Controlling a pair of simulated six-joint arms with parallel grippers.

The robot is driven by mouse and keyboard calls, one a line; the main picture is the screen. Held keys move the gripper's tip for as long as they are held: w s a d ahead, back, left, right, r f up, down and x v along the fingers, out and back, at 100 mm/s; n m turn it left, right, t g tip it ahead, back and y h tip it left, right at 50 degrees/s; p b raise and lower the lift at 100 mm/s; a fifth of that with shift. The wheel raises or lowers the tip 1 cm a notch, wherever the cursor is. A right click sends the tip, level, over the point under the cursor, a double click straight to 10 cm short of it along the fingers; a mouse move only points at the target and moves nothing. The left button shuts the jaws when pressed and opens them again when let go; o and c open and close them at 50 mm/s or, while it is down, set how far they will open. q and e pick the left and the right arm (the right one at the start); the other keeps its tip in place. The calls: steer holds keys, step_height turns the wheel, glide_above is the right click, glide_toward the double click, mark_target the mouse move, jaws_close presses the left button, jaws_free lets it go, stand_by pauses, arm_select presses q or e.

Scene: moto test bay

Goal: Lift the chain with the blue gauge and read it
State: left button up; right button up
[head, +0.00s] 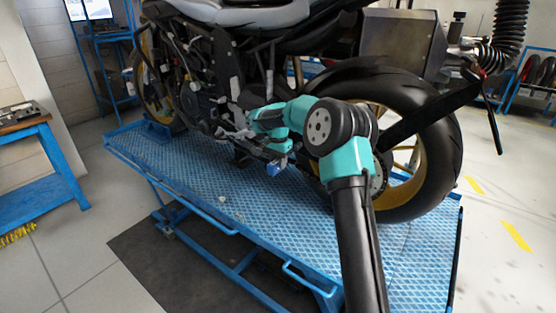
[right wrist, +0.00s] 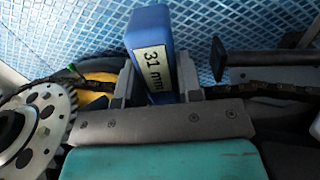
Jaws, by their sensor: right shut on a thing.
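My right gripper (head: 276,158) is beside the lower side of the motorcycle, ahead of its rear wheel. In the right wrist view its two grey fingers (right wrist: 154,82) are shut on the blue gauge (right wrist: 147,28), one on each side. The gauge also shows as a small blue spot in the head view (head: 273,170). Its white label faces the wrist camera and reads "31 mm". The dark chain (right wrist: 270,89) runs out to both sides of the fingers. The gauge and fingers hide its middle, so I cannot tell how far it is lifted. My left gripper is out of view.
A toothed sprocket (right wrist: 47,122) is at the left in the right wrist view. The motorcycle (head: 205,95) stands on a blue lift platform (head: 165,165), whose near left part is mostly clear. A blue workbench (head: 35,160) stands at the left.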

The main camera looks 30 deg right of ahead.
steer(key=shift+f, duration=0.55)
steer(key=shift+a, duration=0.1)
steer(key=s+a, duration=0.2)
steer(key=a, duration=0.5)
steer(key=shift+s+a, duration=0.15)
steer(key=shift+s, duration=0.2)
stand_by(1.0)
steer(key=w+a+f+n, duration=0.2)
steer(key=a+f+n, duration=0.5)
steer(key=a+f, duration=1)
steer(key=s+a+f+n, duration=0.3)
steer(key=a+f, duration=0.4)
steer(key=a, duration=0.1)
steer(key=s+a+f+n, duration=0.3)
steer(key=a+f+n, duration=0.1)
steer(key=a+f, duration=0.3)
steer(key=shift+s+a, duration=0.15)
steer(key=shift+a, duration=0.45)
